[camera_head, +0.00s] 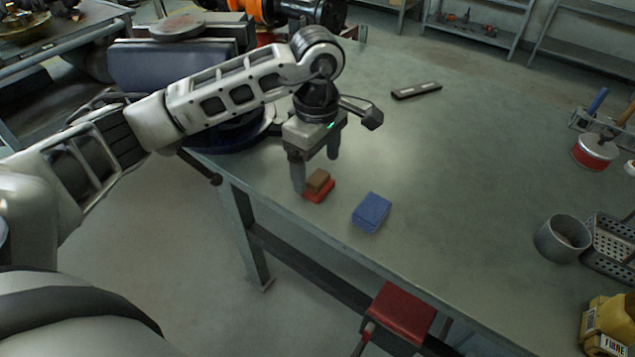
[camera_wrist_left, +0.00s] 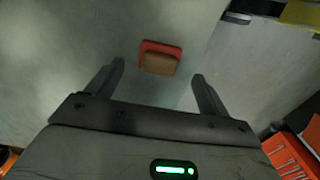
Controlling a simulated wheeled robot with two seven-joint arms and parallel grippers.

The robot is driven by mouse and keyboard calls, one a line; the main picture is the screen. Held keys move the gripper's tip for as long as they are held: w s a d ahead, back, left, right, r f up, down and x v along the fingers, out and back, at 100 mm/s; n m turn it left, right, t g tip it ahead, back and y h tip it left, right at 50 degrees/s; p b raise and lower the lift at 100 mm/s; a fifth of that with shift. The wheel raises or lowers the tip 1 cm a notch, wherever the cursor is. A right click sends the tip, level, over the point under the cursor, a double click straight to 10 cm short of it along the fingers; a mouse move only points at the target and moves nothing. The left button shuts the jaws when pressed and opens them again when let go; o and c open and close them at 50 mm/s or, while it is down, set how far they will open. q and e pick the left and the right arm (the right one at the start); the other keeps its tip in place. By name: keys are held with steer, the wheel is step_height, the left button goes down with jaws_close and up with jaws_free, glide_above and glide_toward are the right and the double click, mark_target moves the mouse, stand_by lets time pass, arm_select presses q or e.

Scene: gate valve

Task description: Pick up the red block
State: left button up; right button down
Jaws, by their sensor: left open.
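The red block (camera_head: 320,193) lies on the workbench near its front edge, with a brown block (camera_head: 317,180) on top of it or against it. In the left wrist view the red block (camera_wrist_left: 160,45) shows as a rim around the brown block (camera_wrist_left: 160,64), ahead of the fingers and between their lines. My left gripper (camera_head: 316,172) is open above and just behind the blocks, fingers pointing down. In the left wrist view my left gripper (camera_wrist_left: 157,78) has nothing between its fingertips. My right gripper is not in view.
A blue block (camera_head: 371,212) lies to the right of the red block. A dark bar (camera_head: 416,90) lies farther back. A grey cup (camera_head: 562,238) and a red-banded tin (camera_head: 596,150) stand at the right. A blue vise (camera_head: 175,65) sits at the left. The middle of the bench is clear.

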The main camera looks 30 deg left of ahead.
mark_target(318, 177)
arm_select(q)
step_height(318, 177, down, 4)
steer(key=shift+f, duration=0.1)
steer(key=c, duration=1.1)
steer(key=shift+w, duration=0.1)
step_height(318, 177, up, 10)
steer(key=shift+r, duration=0.1)
steer(key=shift+o, duration=1.1)
steer(key=shift+c, duration=0.4)
